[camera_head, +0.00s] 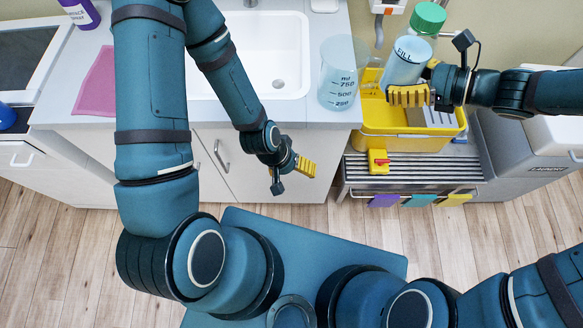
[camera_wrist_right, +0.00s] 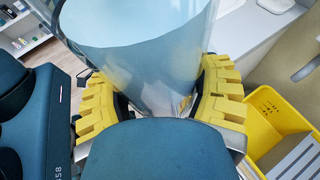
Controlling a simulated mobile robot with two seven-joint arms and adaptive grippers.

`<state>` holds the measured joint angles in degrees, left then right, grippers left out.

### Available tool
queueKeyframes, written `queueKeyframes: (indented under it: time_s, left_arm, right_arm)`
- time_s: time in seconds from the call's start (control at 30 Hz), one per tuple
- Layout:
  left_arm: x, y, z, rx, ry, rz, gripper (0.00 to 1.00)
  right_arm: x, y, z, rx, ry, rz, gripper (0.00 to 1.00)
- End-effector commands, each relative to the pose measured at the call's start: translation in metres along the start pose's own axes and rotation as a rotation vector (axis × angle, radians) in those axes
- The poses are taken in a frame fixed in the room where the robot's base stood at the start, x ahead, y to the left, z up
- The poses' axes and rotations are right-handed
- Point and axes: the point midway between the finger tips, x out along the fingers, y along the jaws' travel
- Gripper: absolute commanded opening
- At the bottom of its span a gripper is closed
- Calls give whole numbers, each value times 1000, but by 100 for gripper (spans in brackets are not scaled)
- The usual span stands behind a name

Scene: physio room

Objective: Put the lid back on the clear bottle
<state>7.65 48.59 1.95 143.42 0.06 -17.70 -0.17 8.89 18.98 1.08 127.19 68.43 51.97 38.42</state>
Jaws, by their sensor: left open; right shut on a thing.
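My right gripper (camera_head: 408,95) is shut around a clear cylindrical container (camera_head: 404,66) marked FILL, held above the yellow bin. The right wrist view shows the clear wall (camera_wrist_right: 140,50) between the yellow fingers (camera_wrist_right: 160,105); its top runs out of frame. A green lid (camera_head: 429,16) shows just behind and above the container in the head view. I cannot tell whether it sits on this container or on another one behind. My left gripper (camera_head: 292,178) is open and empty in front of the cabinet doors, below the counter edge.
A clear measuring jug (camera_head: 338,78) with marks stands on the counter's right end beside the sink (camera_head: 255,60). The yellow bin (camera_head: 397,142) stands on a slatted shelf (camera_head: 412,170), with a small yellow-and-red thing (camera_head: 378,161) at its front. A pink cloth (camera_head: 97,85) lies left.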

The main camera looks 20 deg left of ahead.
Motion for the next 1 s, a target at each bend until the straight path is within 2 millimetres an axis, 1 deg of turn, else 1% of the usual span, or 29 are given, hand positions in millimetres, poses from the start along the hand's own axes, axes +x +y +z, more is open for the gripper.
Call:
queueKeyframes:
  time_s: [0.13, 0.4, 0.47, 0.57, 0.67, 0.7, 0.83, 0.9, 1.0]
  left_arm:
    - [0, -6, -1, -11, 27, -14, 79]
    - [0, -6, -2, -11, 29, -14, 79]
    - [0, -6, -2, -11, 28, -14, 79]
    - [0, -6, -2, -11, 28, -14, 79]
    - [0, -6, -2, -11, 28, -14, 79]
    - [0, -6, -2, -11, 28, -13, 79]
    - [0, -6, -2, -10, 28, -13, 79]
    - [0, -6, -2, -10, 28, -13, 79]
    - [0, -6, -2, -10, 28, -13, 79]
  right_arm:
    - [0, 0, 1, -1, -1, 0, 0]
    - [0, 0, 1, -1, -2, 0, 0]
    - [-1, -2, -2, 4, -4, -7, 0]
    - [-4, -10, -21, 29, -16, -48, 0]
    - [-10, -23, -56, 68, -30, -129, 0]
    - [-14, -28, -71, 83, -32, -167, 0]
    - [-25, -38, -117, 125, -24, -276, 0]
    - [-30, -41, -135, 139, -15, -319, 0]
    - [-34, -42, -151, 150, -5, -357, 0]
